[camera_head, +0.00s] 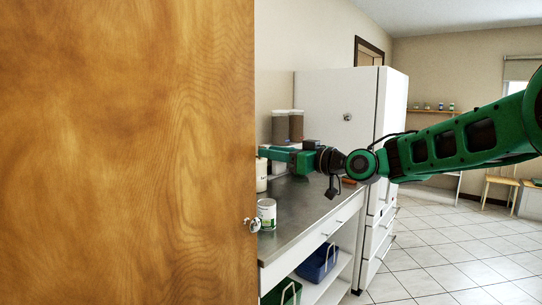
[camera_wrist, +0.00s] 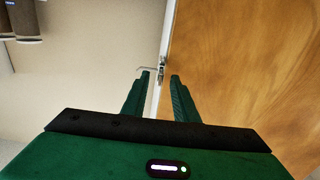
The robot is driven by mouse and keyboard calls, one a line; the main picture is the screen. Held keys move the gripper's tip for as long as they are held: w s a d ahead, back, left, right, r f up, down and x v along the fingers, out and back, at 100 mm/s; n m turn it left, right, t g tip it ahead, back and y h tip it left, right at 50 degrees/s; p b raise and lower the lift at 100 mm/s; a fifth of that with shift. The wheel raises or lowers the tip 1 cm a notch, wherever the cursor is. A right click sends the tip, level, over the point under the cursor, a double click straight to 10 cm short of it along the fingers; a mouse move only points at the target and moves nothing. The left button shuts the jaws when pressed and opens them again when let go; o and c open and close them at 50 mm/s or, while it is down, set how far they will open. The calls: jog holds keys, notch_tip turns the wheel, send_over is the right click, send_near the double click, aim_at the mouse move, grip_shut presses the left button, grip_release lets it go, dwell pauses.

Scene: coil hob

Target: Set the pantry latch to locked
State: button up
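The wooden door (camera_head: 130,150) fills the left of the head view; it also shows at the right of the wrist view (camera_wrist: 250,70). In the wrist view a small metal latch (camera_wrist: 162,68) sits at the door's edge, with a piece reaching left. Whether it is locked is too small to tell. My gripper (camera_wrist: 160,77) is open and empty, its two green fingers apart and pointing toward the latch, which shows just beyond the fingertips. I cannot tell if they touch. In the head view my gripper (camera_head: 264,153) reaches to the door's edge, its tips partly hidden behind it.
A metal knob (camera_head: 252,224) sits low on the door's edge. Behind is a counter (camera_head: 310,205) with a white can (camera_head: 267,213) and brown canisters (camera_head: 281,126). Tiled floor (camera_head: 440,250) is clear at right.

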jog(key=shift+w+a, duration=0.45)
jog(key=shift+a, duration=0.1)
jog(key=shift+c, duration=0.7)
grip_shut()
